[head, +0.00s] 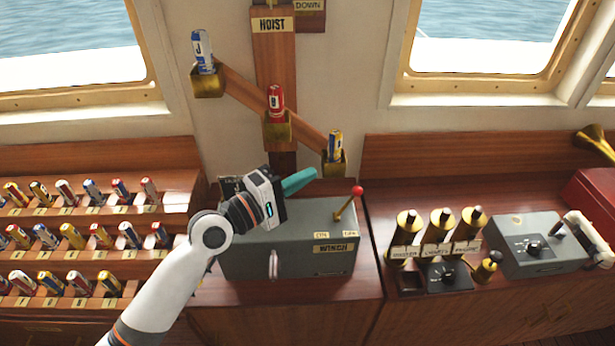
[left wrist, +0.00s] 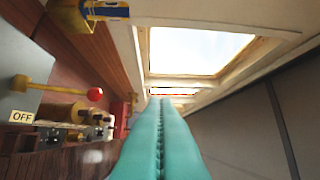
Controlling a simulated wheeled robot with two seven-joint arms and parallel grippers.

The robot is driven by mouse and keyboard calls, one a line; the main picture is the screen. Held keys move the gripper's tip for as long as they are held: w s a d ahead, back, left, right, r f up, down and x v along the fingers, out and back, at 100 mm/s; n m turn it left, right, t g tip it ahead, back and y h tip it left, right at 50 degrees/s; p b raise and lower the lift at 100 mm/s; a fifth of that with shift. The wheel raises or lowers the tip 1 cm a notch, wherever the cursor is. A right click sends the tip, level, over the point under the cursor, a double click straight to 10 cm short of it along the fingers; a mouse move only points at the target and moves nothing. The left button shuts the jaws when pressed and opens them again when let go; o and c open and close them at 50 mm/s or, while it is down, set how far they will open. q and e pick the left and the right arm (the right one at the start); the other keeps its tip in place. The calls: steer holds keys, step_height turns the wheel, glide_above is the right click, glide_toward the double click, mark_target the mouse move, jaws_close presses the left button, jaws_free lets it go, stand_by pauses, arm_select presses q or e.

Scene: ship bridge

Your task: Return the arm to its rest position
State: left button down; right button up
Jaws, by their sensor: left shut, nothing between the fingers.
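My left gripper (head: 300,181) reaches in from the lower left in the head view, over the grey winch box. Its teal fingers point right and are pressed together with nothing between them. The closed fingers also fill the middle of the left wrist view (left wrist: 161,135). The winch box (head: 300,258) has a brass lever with a red knob (head: 357,190), just right of my fingertips and apart from them. The red knob also shows in the left wrist view (left wrist: 95,94). My right gripper is in neither view.
Above stands the wooden hoist board (head: 273,55) with brass cups holding a blue-white, a red (head: 276,100) and a blue-yellow roll (head: 335,145). Stepped racks (head: 160,188) of rolls stand at left. Brass cylinders (head: 440,225) and a grey dial box (head: 530,245) stand at right.

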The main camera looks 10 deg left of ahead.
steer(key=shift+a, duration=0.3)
